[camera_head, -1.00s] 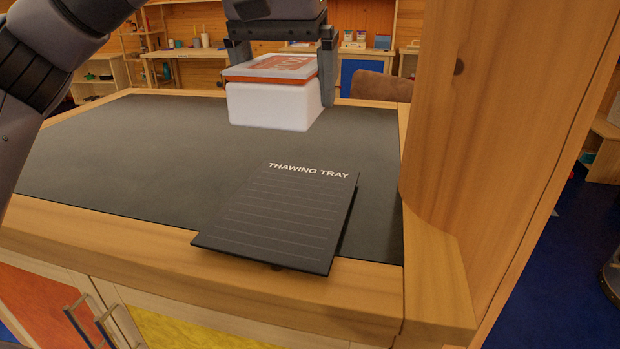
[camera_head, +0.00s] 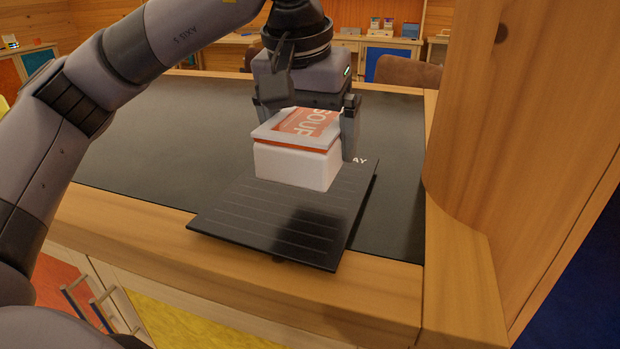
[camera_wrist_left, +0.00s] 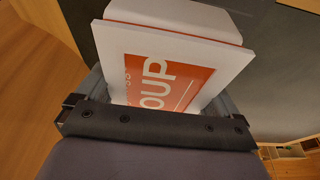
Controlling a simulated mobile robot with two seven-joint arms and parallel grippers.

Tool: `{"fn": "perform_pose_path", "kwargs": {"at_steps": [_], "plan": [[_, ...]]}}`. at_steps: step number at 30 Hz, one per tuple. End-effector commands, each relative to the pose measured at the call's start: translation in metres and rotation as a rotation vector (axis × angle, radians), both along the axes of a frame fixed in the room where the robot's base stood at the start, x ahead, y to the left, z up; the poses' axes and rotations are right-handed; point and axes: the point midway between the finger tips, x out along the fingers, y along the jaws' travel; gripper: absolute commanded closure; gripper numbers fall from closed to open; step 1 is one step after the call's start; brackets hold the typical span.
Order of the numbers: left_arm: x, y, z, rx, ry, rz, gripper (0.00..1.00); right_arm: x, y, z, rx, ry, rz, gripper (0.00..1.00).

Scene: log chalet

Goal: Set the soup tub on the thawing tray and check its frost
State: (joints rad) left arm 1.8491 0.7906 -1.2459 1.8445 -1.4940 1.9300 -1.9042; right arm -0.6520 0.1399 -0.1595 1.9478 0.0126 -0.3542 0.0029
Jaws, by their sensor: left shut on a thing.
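The soup tub (camera_head: 298,165) is a white box with an orange and grey lid marked SOUP. My left gripper (camera_head: 308,125) is shut on it from above and behind. The tub is over the back part of the black thawing tray (camera_head: 270,225); I cannot tell whether it touches the tray. Most of the tray's lettering is hidden behind the tub and gripper. In the left wrist view the tub's lid (camera_wrist_left: 165,65) shows between the fingers. No frost can be made out on the tub. My right gripper is not in view.
The tray lies at the front edge of a dark-topped wooden counter (camera_head: 150,150), its front corner overhanging the wooden rim. A thick wooden post (camera_head: 520,120) stands at the right. The counter to the left of the tray is clear. Cabinet handles (camera_head: 85,300) stick out below.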

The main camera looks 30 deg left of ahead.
Motion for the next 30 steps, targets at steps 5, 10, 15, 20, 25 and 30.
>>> {"fn": "perform_pose_path", "kwargs": {"at_steps": [5, 10, 15, 20, 25, 30], "plan": [[0.000, 0.000, -0.014, 0.000, -0.003, 0.000, 0.52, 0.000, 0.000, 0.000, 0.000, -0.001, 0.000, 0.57], [0.000, 0.000, -0.030, 0.000, 0.000, 0.000, 0.52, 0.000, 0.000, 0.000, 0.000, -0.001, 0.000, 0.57], [0.000, 0.000, -0.054, -0.001, -0.001, 0.001, 0.52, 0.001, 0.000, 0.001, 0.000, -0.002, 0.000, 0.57], [0.000, 0.000, -0.057, -0.001, -0.004, 0.000, 0.52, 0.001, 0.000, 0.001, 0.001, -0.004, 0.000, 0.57], [0.000, 0.000, -0.059, -0.002, -0.003, 0.000, 0.52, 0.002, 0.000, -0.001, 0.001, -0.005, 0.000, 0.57], [0.000, 0.000, -0.060, -0.001, -0.001, 0.000, 0.00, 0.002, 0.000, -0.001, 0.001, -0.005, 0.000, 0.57]]}}
